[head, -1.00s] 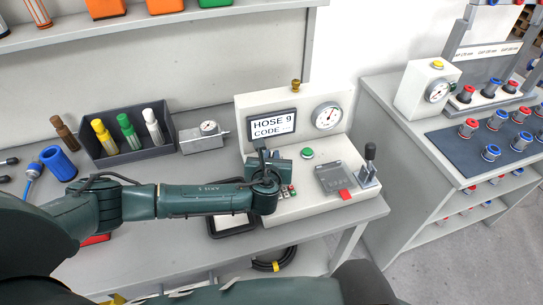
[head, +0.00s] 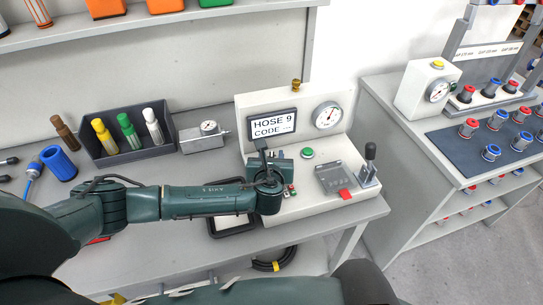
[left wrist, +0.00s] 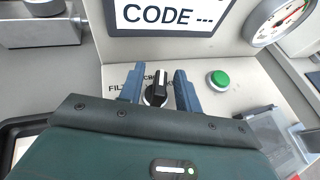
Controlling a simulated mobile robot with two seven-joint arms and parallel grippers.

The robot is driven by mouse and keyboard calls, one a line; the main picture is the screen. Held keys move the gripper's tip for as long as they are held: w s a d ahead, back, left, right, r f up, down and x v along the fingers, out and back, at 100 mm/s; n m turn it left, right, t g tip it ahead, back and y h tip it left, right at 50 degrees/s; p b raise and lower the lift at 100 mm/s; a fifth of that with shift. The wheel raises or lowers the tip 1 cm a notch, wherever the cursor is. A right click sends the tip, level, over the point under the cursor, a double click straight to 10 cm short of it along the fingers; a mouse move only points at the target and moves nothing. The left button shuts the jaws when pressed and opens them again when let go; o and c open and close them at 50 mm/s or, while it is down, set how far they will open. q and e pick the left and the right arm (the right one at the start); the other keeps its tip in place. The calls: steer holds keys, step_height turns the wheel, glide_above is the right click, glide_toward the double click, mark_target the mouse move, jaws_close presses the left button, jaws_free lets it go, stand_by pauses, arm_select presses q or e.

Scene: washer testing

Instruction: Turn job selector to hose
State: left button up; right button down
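The job selector is a black knob (left wrist: 157,94) on the white test panel, seen in the left wrist view. Printed labels lie around it; one starting "FIL" shows at its left, and others are partly covered. My left gripper (left wrist: 158,72) is open, with one blue finger on each side of the knob and narrow gaps showing. The screen (head: 272,126) reads "HOSE 9" and "CODE ---". My right gripper is not in view.
A green button (head: 308,153) sits right of the knob. A pressure gauge (head: 327,115), a clear cover (head: 335,178) and a black lever (head: 370,158) are on the same tester. A dark bin (head: 115,150) with several coloured fittings stands at the left.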

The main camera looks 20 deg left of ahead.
arm_select(q)
steer(key=shift+s, duration=0.1)
steer(key=v, duration=1.3)
